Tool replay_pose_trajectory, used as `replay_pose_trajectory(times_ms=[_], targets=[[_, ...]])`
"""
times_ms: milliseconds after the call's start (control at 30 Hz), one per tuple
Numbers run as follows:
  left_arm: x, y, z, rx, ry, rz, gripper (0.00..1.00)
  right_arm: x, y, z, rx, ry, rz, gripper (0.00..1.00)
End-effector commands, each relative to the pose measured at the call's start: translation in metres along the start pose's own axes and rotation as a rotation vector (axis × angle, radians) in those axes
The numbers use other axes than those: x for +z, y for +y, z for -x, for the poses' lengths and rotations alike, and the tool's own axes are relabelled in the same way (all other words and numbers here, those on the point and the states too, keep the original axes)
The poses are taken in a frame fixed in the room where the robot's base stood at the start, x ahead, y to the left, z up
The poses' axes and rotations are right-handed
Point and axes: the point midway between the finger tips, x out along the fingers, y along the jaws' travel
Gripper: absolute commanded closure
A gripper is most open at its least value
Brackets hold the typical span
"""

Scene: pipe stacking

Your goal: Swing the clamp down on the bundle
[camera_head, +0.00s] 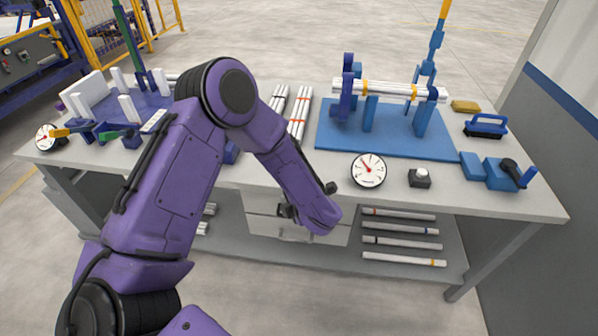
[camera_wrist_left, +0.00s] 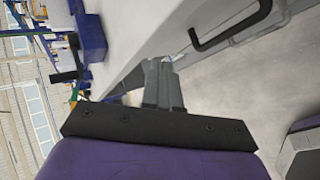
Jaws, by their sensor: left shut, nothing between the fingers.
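A bundle of white pipes (camera_head: 385,88) with yellow bands lies across blue supports on a blue base plate (camera_head: 335,130). A blue clamp (camera_head: 432,60) with a yellow upper end stands upright behind the bundle, swung up and off it. My left arm reaches over the table's front edge, well to the left of and nearer than the bundle. Its gripper is mostly hidden behind the wrist in the head view. In the left wrist view my left gripper (camera_wrist_left: 160,65) has its grey fingers together, empty, apart from the clamp and bundle. My right gripper is out of view.
A dial gauge (camera_head: 368,170), a small black box (camera_head: 419,178) and a blue block with a black lever (camera_head: 500,174) sit along the front. A brush (camera_head: 486,126) lies at right. A purple fixture (camera_head: 145,105) with a green upright stands at left.

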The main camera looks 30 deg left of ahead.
Motion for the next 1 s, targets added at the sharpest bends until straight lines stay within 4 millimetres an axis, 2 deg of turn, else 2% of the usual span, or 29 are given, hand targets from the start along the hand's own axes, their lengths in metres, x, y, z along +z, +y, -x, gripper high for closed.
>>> replay_pose_trajectory(times_ms=[100, 267, 400, 500, 600, 700, 933, 1000], targets=[[-0.027, -0.041, -0.009, 0.001, -0.08, -0.364, 1.0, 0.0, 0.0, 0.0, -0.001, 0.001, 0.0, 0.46], [-0.075, -0.1, -0.011, -0.027, -0.218, -0.896, 1.0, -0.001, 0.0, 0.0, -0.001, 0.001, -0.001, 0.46], [-0.131, -0.148, -0.003, -0.08, -0.361, -1.357, 1.0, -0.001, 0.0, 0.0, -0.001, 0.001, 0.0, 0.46], [-0.174, -0.176, 0.009, -0.131, -0.477, -1.651, 1.0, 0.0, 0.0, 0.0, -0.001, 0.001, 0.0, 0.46], [-0.212, -0.195, 0.022, -0.177, -0.587, -1.88, 1.0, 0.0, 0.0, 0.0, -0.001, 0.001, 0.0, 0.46], [-0.232, -0.203, 0.031, -0.202, -0.652, -1.994, 1.0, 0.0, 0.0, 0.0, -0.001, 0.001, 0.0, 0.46], [-0.234, -0.204, 0.032, -0.203, -0.663, -2.01, 1.0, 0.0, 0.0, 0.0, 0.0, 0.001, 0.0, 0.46], [-0.233, -0.204, 0.032, -0.203, -0.662, -2.008, 1.0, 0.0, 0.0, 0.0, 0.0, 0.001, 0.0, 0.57]])
